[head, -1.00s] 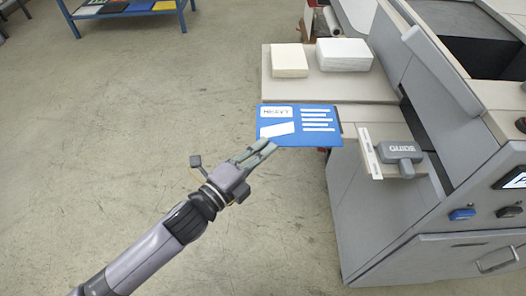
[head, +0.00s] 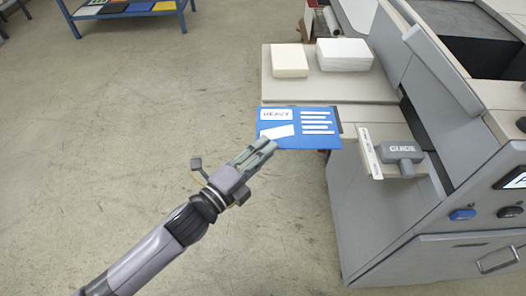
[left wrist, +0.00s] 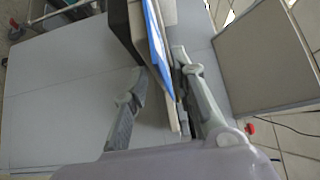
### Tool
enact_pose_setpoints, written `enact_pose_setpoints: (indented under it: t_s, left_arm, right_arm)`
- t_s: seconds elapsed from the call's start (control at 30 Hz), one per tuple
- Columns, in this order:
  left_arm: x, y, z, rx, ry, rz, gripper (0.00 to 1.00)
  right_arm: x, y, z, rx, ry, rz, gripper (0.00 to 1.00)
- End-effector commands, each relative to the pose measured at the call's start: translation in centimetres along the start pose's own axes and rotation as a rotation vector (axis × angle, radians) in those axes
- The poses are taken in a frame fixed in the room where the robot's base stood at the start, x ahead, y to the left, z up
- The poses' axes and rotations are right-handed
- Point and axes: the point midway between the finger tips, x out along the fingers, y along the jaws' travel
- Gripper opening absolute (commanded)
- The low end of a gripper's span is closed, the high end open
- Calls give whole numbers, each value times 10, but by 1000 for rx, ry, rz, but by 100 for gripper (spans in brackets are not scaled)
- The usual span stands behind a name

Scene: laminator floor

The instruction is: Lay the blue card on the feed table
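The blue card (head: 290,128), with a white HEAVY label and white lines, lies at the left end of the beige feed table (head: 372,119); its left part seems to stick out past the table's edge. My left gripper (head: 268,146) is at the card's near left corner. In the left wrist view, the card (left wrist: 158,45) shows nearly edge-on, close along the beige table edge. There my left gripper (left wrist: 160,85) has its fingers well apart, with the card between them, nearer the right finger. I cannot tell whether that finger touches it. My right gripper is not in view.
A grey guide block (head: 403,151) marked GUIDE stands on the table's near side. A cream stack (head: 290,60) and a white stack (head: 344,54) stand on the board behind. The grey machine (head: 400,220) fills the right.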

Motion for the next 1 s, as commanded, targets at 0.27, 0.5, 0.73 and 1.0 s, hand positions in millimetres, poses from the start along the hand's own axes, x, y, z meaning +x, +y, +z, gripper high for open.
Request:
enact_pose_setpoints:
  t_s: [0.27, 0.5, 0.73, 1.0]
  left_arm:
    - [-15, 0, 0, 0, -1, 3, 25]
    - [-68, 2, -1, 0, 0, 5, 25]
    - [-105, 0, 0, -1, -2, 2, 25]
    - [-120, -3, 0, -1, 0, -1, 25]
  right_arm:
    - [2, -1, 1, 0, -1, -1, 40]
    - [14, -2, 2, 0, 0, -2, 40]
    - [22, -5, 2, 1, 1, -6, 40]
    - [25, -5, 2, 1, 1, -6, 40]
